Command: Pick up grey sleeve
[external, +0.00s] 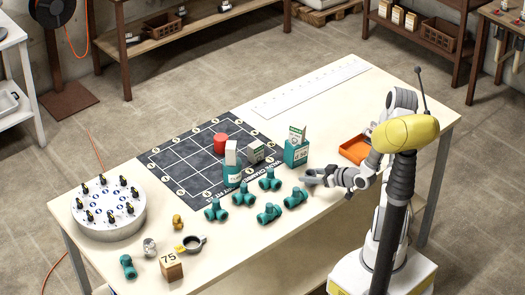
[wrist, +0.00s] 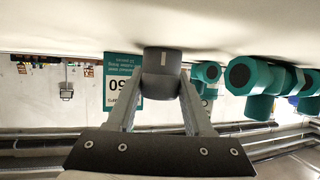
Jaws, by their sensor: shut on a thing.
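The grey sleeve (wrist: 161,70) is a short dark grey cylinder with a light mark on its side. In the wrist view it sits between the two fingers of my gripper (wrist: 160,92), which are shut on it from both sides. In the external view my gripper (external: 316,179) is low over the pale table, right of the teal pipe fittings. The sleeve is too small there to tell apart clearly from the fingers. Whether it touches the table cannot be told.
Several teal tee fittings (external: 269,213) lie left of my gripper. A teal box (external: 296,153) marked 50 stands just behind it. An orange tray (external: 355,150) is to the right. A dark grid mat (external: 190,160) with a red cylinder (external: 220,143) lies farther left. The back right is mostly clear.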

